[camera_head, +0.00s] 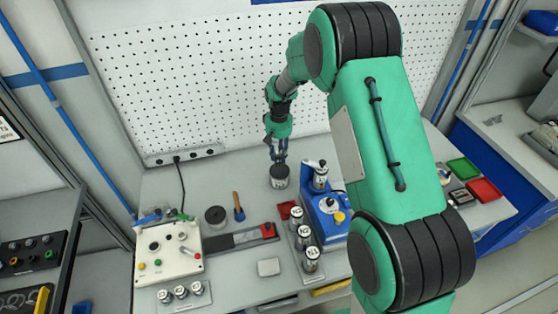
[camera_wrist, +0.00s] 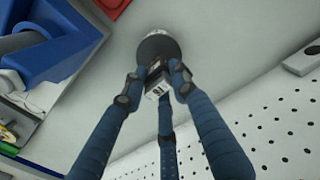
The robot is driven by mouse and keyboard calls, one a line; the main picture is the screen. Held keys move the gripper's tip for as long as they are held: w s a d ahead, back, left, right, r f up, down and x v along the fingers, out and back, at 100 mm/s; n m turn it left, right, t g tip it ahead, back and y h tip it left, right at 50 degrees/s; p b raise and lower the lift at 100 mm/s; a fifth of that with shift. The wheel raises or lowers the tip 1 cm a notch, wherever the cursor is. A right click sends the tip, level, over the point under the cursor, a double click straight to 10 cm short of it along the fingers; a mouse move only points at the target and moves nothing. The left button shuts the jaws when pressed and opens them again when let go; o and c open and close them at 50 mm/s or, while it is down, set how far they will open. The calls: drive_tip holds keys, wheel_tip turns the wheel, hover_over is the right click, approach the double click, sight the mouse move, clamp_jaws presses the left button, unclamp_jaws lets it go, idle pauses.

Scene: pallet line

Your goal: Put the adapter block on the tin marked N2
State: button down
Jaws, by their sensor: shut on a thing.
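My gripper (camera_head: 280,158) reaches down at the back of the bench. In the wrist view its fingers (camera_wrist: 160,83) are shut on a small pale and dark block (camera_wrist: 157,89), which looks like the adapter block. A dark round-topped tin (camera_head: 279,177) with a pale label is directly below the fingers; its dark top shows beyond them in the wrist view (camera_wrist: 160,46). I cannot tell whether the block touches it, and its label is too small to read. Several labelled tins (camera_head: 303,237) stand in a row to the right; I cannot read surely which is N2.
A blue machine (camera_head: 332,222) with a tin (camera_head: 320,177) on it stands close right of my gripper. A control box (camera_head: 168,250) and a black roll (camera_head: 215,215) are left. Red (camera_head: 484,190) and green trays (camera_head: 463,168) lie far right. A perforated wall (camera_head: 200,80) rises behind.

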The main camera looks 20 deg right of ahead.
sight(279, 156)
drive_tip(key=shift+f, duration=1.75)
drive_tip(key=shift+f, duration=0.1)
drive_tip(key=c, duration=1.4)
unclamp_jaws()
drive_tip(key=shift+o, duration=0.2)
wheel_tip(279, 156, up, 12)
drive_tip(key=shift+r, duration=0.1)
